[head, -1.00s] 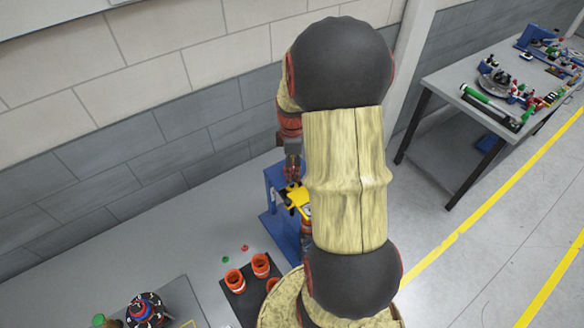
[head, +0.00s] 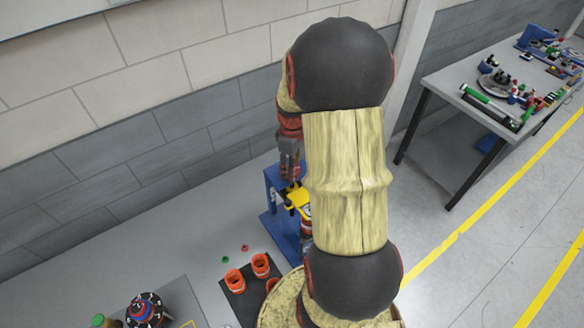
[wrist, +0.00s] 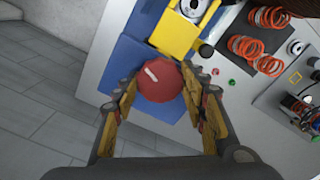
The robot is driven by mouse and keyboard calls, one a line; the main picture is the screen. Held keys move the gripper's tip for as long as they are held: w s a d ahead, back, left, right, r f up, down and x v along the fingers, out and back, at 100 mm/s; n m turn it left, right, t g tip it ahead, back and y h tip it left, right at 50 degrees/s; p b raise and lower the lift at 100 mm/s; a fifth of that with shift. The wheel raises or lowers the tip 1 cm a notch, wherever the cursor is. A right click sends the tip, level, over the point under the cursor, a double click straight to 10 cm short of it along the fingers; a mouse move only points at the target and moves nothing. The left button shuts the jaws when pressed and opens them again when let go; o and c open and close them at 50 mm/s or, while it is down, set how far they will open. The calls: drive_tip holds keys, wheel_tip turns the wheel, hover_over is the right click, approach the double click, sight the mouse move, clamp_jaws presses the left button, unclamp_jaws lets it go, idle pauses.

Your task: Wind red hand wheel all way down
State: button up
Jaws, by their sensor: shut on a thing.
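The red hand wheel (wrist: 162,76) shows in the wrist view as a round red knob with a pale mark on its top. My gripper (wrist: 164,90) has one finger on each side of the wheel and is shut on it. The wheel sits beside a yellow part (wrist: 174,32) on a blue fixture (wrist: 125,58). In the head view, my gripper (head: 290,172) points down over the blue fixture (head: 275,228) and the yellow part (head: 300,197). There my arm hides much of the fixture, and I cannot make out the wheel clearly.
Orange-red springs or rings (wrist: 246,48) lie on a dark mat beside the fixture, also in the head view (head: 235,281). Small green and red pieces lie on the grey bench (head: 170,245). A wall stands close behind. A second table (head: 450,80) with parts is at right.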

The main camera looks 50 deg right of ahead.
drive_tip(key=m, duration=0.5)
drive_tip(key=shift+m, duration=0.3)
drive_tip(key=m, duration=0.6)
drive_tip(key=shift+m, duration=0.5)
drive_tip(key=m, duration=1.6)
drive_tip(key=shift+m, duration=0.6)
